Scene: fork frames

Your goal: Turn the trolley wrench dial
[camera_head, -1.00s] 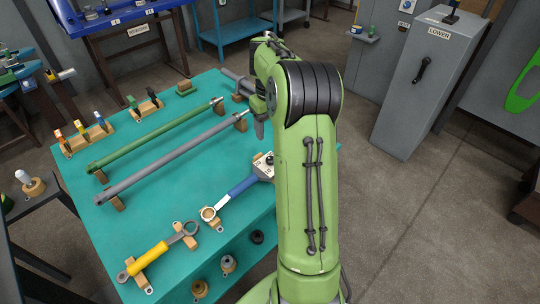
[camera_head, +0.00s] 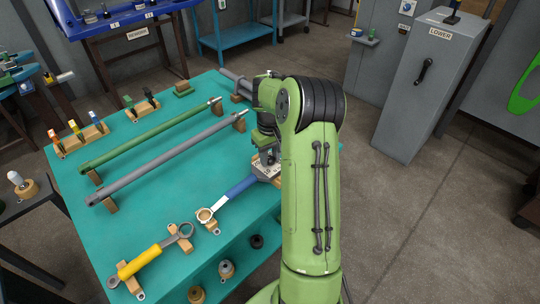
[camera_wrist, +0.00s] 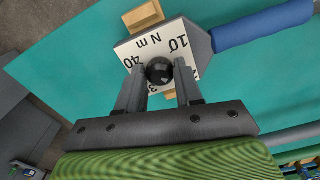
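The trolley wrench has a blue handle (camera_head: 240,187) and lies on the teal trolley top (camera_head: 140,215). Its head carries a white dial plate (camera_wrist: 136,48) marked "N m" with numbers such as 10 and 40. A round black knob (camera_wrist: 159,71) sits on that plate. My gripper (camera_wrist: 160,68) is over the dial, with one finger on each side of the knob. The fingers look open with a very small gap; I cannot tell whether they touch the knob. In the head view, my arm partly hides the wrench head.
A yellow-handled wrench (camera_head: 142,258) lies front left on wooden blocks. A grey bar (camera_head: 165,162) and a green bar (camera_head: 150,138) rest on wooden supports behind. A grey cabinet labelled LOWER (camera_head: 410,110) stands at the right. Bare trolley top lies left of the wrench.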

